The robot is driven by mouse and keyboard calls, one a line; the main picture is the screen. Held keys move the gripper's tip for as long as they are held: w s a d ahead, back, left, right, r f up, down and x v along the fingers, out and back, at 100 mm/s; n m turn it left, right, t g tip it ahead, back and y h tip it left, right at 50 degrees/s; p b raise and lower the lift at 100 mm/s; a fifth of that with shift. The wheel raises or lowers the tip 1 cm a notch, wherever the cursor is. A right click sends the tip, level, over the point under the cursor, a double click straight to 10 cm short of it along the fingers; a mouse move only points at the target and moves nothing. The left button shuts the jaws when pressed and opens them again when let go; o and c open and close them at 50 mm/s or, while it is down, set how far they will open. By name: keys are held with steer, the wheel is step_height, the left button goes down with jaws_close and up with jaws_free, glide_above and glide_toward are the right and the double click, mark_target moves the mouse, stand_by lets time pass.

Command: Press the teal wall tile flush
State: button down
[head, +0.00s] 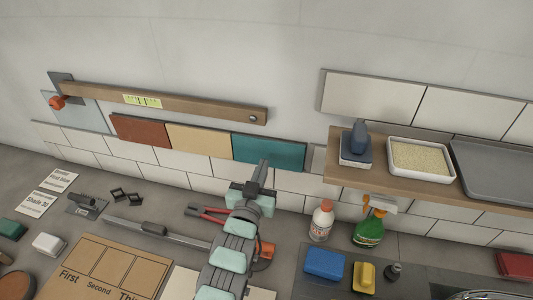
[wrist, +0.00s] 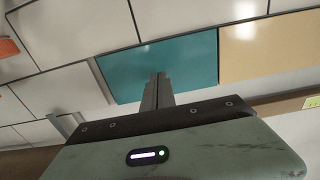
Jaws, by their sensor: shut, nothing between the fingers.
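The teal wall tile (head: 280,153) is on the wall at the right end of a row, beside a tan tile (head: 199,140) and a rust-red tile (head: 141,130). In the wrist view the teal tile (wrist: 185,62) fills the middle, with the tan tile (wrist: 270,42) to its right. My gripper (head: 263,166) is shut and empty, its fingertips in front of the teal tile's lower part. In the wrist view the shut fingertips (wrist: 159,78) overlap the teal tile. I cannot tell whether they touch it.
A wooden bar (head: 190,105) runs above the coloured tiles. A wooden shelf (head: 400,187) with a tray of grains (head: 420,158) stands to the right. A white bottle (head: 321,220) and green spray bottle (head: 369,228) stand on the counter right of my arm. Tools lie left of it.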

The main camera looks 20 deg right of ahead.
steer(key=shift+b+x, duration=1.2)
steer(key=shift+w+d+f+b, duration=0.15)
steer(key=shift+w+d+b, duration=0.1)
steer(key=shift+b, duration=0.25)
stand_by(1.0)
steer(key=shift+a, duration=0.1)
steer(key=shift+s+a+p, duration=0.15)
steer(key=shift+s+p, duration=0.1)
steer(key=shift+p, duration=0.05)
steer(key=p, duration=0.2)
glide_toward(267, 155)
steer(key=shift+x, duration=0.9)
steer(key=shift+a, duration=0.1)
